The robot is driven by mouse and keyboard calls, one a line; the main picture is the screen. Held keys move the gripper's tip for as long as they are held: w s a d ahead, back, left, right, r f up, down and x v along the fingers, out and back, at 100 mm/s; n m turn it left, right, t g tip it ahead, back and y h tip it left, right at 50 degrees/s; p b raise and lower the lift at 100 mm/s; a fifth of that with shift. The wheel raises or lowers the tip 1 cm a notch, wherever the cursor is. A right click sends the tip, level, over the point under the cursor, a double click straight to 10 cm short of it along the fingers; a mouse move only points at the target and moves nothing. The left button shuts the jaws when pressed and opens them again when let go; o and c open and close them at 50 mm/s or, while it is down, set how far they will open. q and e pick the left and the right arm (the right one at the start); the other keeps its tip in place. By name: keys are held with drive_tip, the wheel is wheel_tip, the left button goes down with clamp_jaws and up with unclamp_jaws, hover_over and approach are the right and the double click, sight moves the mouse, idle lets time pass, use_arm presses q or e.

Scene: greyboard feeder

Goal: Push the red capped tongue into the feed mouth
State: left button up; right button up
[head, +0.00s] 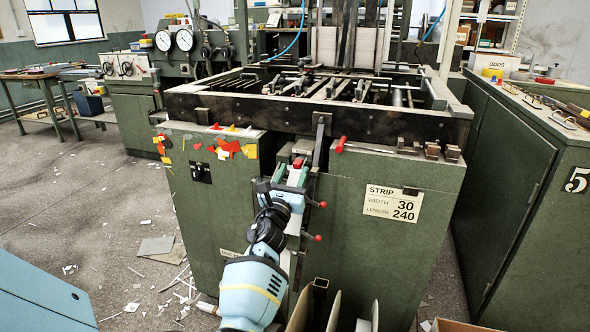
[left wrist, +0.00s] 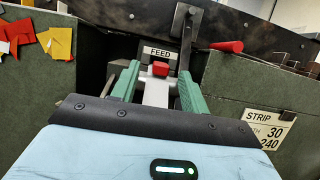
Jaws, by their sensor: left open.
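The red capped tongue (head: 298,163) shows at the front of the green machine, below its dark upper frame. In the left wrist view its red cap (left wrist: 160,69) sits on a pale grey bar, below a FEED label (left wrist: 159,53). The feed mouth is the dark recess (left wrist: 109,62) around it; its inside is too dark to read. My left gripper (head: 291,174) is in front of the recess. Its green fingers (left wrist: 159,88) are open, one on each side of the tongue, with a visible gap on both sides. My right gripper is not in view.
Red-knobbed levers (head: 317,204) stick out below. A STRIP sign (head: 392,204) is on the right panel. Boards stand below.

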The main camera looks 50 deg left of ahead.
use_arm(q)
drive_tip(key=v, duration=0.5)
drive_tip(key=shift+s+d+f, duration=0.15)
drive_tip(key=shift+s+d, duration=0.05)
drive_tip(key=shift+d, duration=0.05)
drive_tip(key=shift+f, duration=0.1)
